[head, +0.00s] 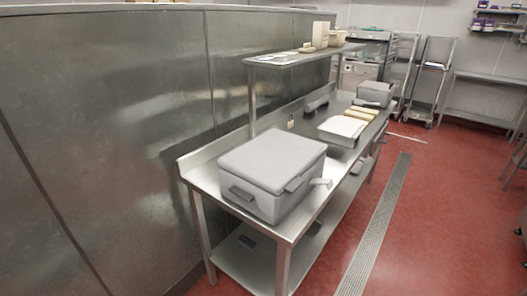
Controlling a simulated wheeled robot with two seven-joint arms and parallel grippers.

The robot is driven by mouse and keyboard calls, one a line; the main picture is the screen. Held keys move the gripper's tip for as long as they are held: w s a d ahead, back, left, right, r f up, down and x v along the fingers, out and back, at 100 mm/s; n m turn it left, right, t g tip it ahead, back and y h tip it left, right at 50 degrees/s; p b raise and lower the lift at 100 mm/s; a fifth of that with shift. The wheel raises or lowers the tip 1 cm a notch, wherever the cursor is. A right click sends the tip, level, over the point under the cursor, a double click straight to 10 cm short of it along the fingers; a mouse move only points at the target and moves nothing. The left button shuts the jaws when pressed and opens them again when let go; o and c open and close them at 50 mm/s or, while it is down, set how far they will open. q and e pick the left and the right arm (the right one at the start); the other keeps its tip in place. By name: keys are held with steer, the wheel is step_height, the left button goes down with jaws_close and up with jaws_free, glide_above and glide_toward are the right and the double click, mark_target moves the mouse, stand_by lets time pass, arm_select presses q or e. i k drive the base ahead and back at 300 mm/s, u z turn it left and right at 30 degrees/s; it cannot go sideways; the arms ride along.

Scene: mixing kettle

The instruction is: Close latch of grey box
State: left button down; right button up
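The grey box (272,178) stands on the near end of the steel table, its lid (272,158) down on top. A grey latch flap (294,184) sits at the lid's edge on the side facing the aisle and appears to tilt outward. A paler flap-like piece (321,183) sticks out farther along that side; I cannot tell whether it is part of the box. A recessed handle (241,194) is on the near left side. The back sides are hidden. Neither of my grippers is in view.
The steel table (205,171) has an overshelf (300,57). A tray (342,130) with food items and a smaller grey box (375,93) stand farther back. A metal wall (120,130) is on the left. Red floor (440,215) with a drain grate (378,225) lies open on the right.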

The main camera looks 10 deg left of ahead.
mark_target(328, 182)
steer(key=z, duration=2.4)
steer(key=i, duration=0.4)
steer(key=u, duration=2.4)
